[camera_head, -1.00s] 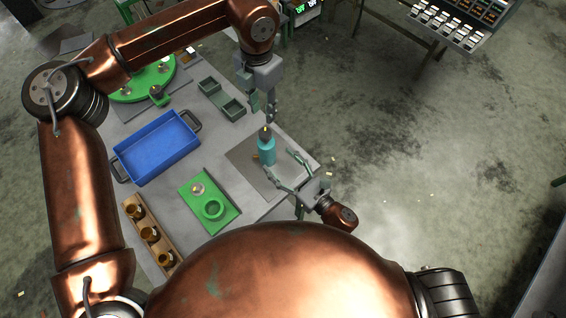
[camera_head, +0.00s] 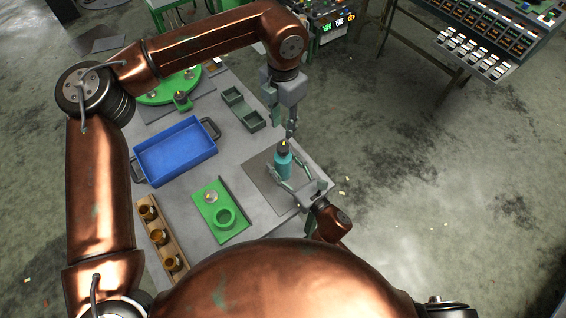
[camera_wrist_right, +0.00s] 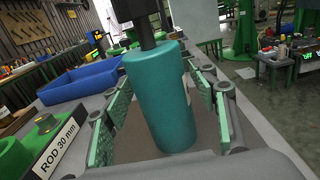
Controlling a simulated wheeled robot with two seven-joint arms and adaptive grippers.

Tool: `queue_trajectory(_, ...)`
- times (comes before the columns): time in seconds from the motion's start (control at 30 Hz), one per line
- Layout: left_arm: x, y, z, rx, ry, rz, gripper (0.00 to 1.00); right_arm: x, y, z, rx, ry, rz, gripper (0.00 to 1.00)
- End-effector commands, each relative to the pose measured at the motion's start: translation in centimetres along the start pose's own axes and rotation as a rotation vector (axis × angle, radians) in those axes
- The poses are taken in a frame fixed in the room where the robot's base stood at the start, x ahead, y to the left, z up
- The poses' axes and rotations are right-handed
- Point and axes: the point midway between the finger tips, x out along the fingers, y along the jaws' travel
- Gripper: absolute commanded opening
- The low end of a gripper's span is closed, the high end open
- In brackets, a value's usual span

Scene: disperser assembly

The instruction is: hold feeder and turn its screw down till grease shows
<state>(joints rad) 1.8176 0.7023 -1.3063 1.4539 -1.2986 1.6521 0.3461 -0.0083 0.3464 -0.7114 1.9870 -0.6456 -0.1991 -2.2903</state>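The feeder (camera_head: 283,166) is a teal cylinder with a dark top, standing upright on a grey plate on the table. It fills the middle of the right wrist view (camera_wrist_right: 160,100). Its screw end shows as a small yellowish spot on the dark top in the head view. My right gripper (camera_wrist_right: 168,122) is open, with one finger on each side of the feeder and gaps visible. In the head view it reaches in from the lower right (camera_head: 288,183). My left gripper (camera_head: 289,133) points down just above the feeder's top, its fingers apart. No grease is visible.
A blue bin (camera_head: 175,152) stands left, with a green fixture (camera_head: 205,229) nearer me. A wooden rack with brass cups (camera_head: 163,238) is at the near left edge. Small grey-green trays (camera_head: 232,95) lie behind. The table's right edge is close to the feeder.

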Motion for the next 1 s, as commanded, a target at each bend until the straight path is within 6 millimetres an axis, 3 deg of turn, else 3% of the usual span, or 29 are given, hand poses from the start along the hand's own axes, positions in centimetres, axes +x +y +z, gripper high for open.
queue_trajectory(0.73, 0.01, 0.0, 0.01, 0.0, 0.0, 0.0, 0.29, -0.03, 0.01, 0.01, 0.0, 0.0, 0.0, 0.0)
queue_trajectory(0.97, 0.0, -0.01, 0.01, 0.0, 0.0, 0.0, 0.29, -0.03, 0.01, 0.01, 0.0, 0.0, 0.0, 0.0)
queue_trajectory(1.0, 0.0, -0.01, 0.01, 0.0, 0.0, 0.0, 0.29, -0.03, 0.01, 0.01, 0.0, 0.0, 0.0, 0.38)
